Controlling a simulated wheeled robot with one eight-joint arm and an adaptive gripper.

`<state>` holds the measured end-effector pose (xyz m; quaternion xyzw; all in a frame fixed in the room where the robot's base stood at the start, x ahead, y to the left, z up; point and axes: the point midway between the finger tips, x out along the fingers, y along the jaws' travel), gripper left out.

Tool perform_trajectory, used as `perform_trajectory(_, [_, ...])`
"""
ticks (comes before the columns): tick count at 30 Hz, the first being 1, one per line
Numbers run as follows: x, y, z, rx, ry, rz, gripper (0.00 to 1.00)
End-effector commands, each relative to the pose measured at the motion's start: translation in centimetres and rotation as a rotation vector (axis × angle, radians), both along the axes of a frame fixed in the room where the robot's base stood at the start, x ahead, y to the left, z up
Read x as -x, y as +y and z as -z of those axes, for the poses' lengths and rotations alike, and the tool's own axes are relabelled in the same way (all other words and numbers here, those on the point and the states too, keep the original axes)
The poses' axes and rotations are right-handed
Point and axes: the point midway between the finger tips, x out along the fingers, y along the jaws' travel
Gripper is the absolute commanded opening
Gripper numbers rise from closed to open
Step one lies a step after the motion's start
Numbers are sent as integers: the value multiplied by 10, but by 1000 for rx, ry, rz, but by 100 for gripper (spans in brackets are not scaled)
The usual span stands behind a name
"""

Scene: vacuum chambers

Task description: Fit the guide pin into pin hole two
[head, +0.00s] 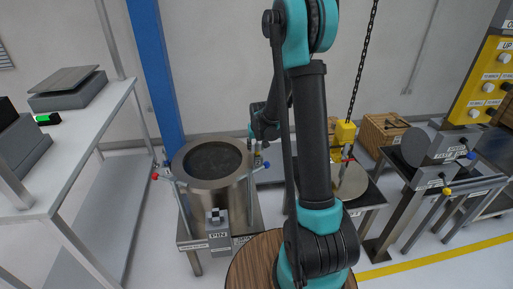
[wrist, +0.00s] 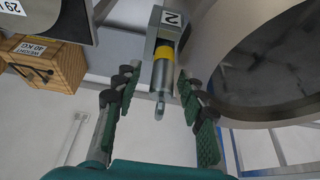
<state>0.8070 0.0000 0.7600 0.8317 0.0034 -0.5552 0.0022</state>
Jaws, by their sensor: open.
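A grey metal guide pin (wrist: 160,78) with a yellow band shows in the wrist view, its narrow tip toward the camera. Its banded end is at a grey block (wrist: 152,47) with a label reading 2, drawn upside down. I cannot tell how deep the pin sits in the block. My gripper (wrist: 159,88) is open, with one green-padded finger on each side of the pin and visible gaps between.
The chamber's wall (wrist: 207,52) curves close beside the right finger. A wooden weight crate (wrist: 45,62) lies at left in the wrist view. In the head view, a blue post (head: 157,75) stands behind the chamber, and a chain hoist with a yellow block (head: 345,132) hangs at right.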

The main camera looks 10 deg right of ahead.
Motion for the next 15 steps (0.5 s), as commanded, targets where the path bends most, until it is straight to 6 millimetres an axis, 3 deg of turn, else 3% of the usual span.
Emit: perform_trajectory(15, [30, 0, -70, 0, 0, 0, 41])
